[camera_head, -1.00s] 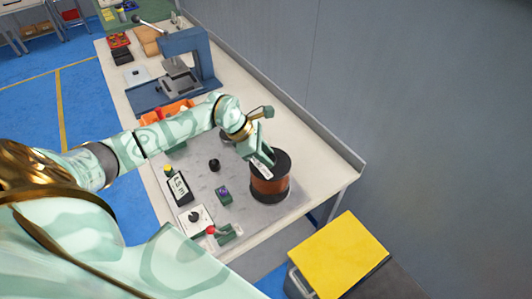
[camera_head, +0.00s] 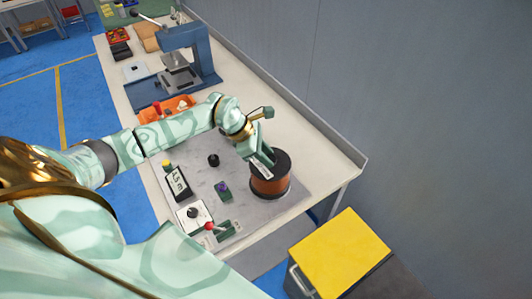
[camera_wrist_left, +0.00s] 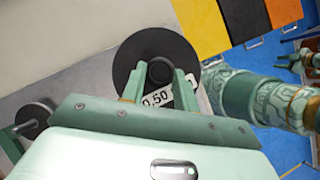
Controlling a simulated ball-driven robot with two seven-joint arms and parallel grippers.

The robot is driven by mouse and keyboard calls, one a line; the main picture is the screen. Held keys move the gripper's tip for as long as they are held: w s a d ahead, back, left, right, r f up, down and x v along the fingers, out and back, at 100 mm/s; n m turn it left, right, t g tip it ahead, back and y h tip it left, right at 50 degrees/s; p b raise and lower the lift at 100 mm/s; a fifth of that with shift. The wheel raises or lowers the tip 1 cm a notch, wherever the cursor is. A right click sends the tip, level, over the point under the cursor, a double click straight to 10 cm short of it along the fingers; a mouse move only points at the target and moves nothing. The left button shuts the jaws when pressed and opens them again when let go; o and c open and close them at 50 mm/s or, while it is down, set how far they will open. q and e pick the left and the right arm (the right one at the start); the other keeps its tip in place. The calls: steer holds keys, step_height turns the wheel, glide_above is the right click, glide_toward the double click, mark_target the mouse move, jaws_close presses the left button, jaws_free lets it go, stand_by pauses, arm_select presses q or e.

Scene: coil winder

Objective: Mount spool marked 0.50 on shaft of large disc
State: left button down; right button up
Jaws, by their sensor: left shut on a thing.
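The spool marked 0.50 (camera_head: 270,184) has copper-coloured winding and black flanges. It is upright at the right end of the grey plate; whether it touches the plate I cannot tell. My left gripper (camera_head: 263,160) is shut on it at the top. In the left wrist view, the left gripper's fingers (camera_wrist_left: 160,84) are either side of the hub over the spool's black flange (camera_wrist_left: 134,55), and the 0.50 label shows between them. A dark disc with a short shaft (camera_wrist_left: 34,112) stands at the left there; whether it is the large disc I cannot tell.
A yellow-topped cabinet (camera_head: 338,253) stands off the bench end.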

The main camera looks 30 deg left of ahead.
arm_select(q)
steer(key=shift+w+f+b, duration=0.1)
steer(key=shift+f+b, duration=0.35)
steer(key=shift+f, duration=0.1)
steer(key=c, duration=1)
jaws_free()
steer(key=shift+s+f, duration=0.15)
steer(key=shift+s, duration=0.05)
steer(key=v, duration=1.6)
steer(key=shift+r, duration=0.3)
